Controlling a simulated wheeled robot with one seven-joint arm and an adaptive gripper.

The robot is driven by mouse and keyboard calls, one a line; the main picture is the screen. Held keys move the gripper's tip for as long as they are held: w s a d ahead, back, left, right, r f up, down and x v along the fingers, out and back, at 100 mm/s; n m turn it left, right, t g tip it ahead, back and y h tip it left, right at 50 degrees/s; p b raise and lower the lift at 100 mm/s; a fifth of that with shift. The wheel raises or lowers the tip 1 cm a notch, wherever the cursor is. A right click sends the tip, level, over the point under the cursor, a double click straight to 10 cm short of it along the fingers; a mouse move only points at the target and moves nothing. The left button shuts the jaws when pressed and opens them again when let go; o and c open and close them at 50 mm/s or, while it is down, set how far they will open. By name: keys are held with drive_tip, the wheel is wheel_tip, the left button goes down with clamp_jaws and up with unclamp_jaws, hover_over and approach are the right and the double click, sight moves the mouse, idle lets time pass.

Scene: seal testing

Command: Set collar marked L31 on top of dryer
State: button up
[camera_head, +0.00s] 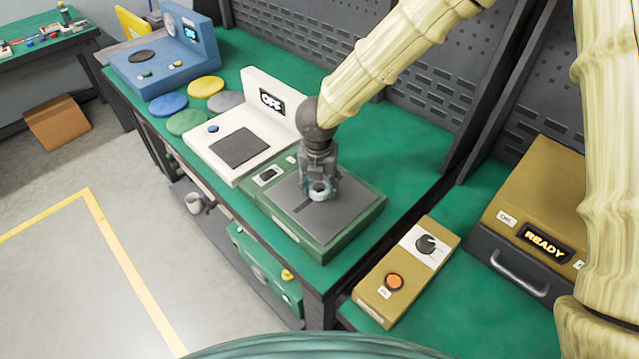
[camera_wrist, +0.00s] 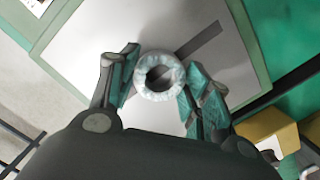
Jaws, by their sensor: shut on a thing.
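My gripper (camera_head: 321,186) is low over the grey top plate of a green device (camera_head: 325,242) on the bench. In the wrist view my gripper (camera_wrist: 160,84) has its teal-padded fingers on both sides of a pale, ring-shaped collar (camera_wrist: 158,76) and is shut on it. The collar also shows between the fingertips in the head view (camera_head: 320,191). I cannot tell whether it touches the plate. No L31 mark is readable on it. Which device is the dryer is not readable; a brown unit (camera_head: 535,215) at right has a READY display and a handle.
Left of the green device stands a white device (camera_head: 255,135) with an OFF display. Beyond are coloured discs (camera_head: 188,121) and a blue device (camera_head: 165,62). A mustard control box (camera_head: 408,270) with a knob and orange button stands at right. Green bench top behind is clear.

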sight(318, 192)
drive_tip(key=shift+f, duration=0.15)
drive_tip(key=o, duration=1.2)
drive_tip(key=shift+w, duration=0.1)
wheel_tip(318, 192, up, 12)
drive_tip(key=s, duration=0.1)
drive_tip(key=shift+s+a+b, duration=0.15)
drive_tip(key=shift+s+b, duration=0.1)
drive_tip(key=shift+b, duration=0.2)
